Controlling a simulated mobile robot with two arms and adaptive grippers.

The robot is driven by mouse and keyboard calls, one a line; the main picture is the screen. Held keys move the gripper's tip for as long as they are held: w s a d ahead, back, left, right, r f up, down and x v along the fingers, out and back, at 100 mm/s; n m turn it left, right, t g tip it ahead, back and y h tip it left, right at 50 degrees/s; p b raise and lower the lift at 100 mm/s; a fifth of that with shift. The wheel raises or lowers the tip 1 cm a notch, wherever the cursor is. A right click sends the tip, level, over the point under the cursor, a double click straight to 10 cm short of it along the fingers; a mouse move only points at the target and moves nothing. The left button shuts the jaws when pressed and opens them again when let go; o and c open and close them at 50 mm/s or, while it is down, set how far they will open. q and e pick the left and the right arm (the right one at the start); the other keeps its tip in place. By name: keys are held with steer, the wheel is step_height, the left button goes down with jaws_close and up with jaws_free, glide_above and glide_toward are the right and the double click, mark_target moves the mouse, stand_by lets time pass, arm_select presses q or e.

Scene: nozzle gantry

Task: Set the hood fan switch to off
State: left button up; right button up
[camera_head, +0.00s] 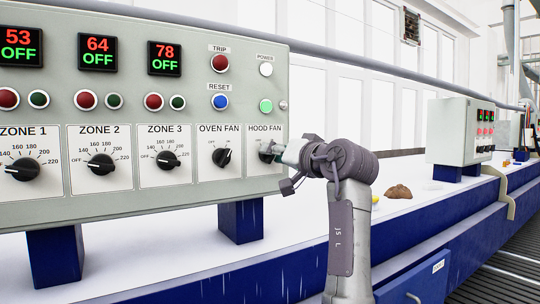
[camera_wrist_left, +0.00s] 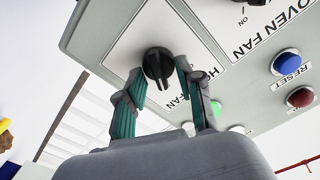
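The hood fan switch is a black rotary knob on the grey control panel (camera_head: 150,195), under the label HOOD FAN. In the head view my left gripper (camera_head: 277,150) reaches it from the right and hides part of the knob (camera_head: 265,147). In the left wrist view the knob (camera_wrist_left: 157,63) sits between the fingertips of my left gripper (camera_wrist_left: 160,78). The fingers are apart, one on each side of it, with small gaps seeming to show. I cannot tell which mark the knob points at. My right gripper is not in view.
The oven fan knob (camera_head: 222,156) is just left of it. Above are the blue reset button (camera_head: 220,102), red trip button (camera_head: 220,63) and green lamp (camera_head: 266,106). A brown lump (camera_head: 398,191) lies on the white surface at right. A smaller control box (camera_head: 450,130) stands farther back.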

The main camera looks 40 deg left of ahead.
arm_select(q)
steer(key=shift+d, duration=0.2)
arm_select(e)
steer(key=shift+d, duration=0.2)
arm_select(q)
steer(key=shift+c, duration=0.8)
jaws_close()
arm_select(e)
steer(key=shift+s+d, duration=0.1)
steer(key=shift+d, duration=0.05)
arm_select(q)
steer(key=shift+n, duration=0.4)
steer(key=shift+s+a+n+b, duration=0.15)
steer(key=shift+n+b, duration=0.25)
steer(key=shift+n, duration=2.35)
steer(key=shift+s+n+b, duration=0.1)
steer(key=shift+n+b, duration=0.25)
steer(key=shift+n, duration=2.4)
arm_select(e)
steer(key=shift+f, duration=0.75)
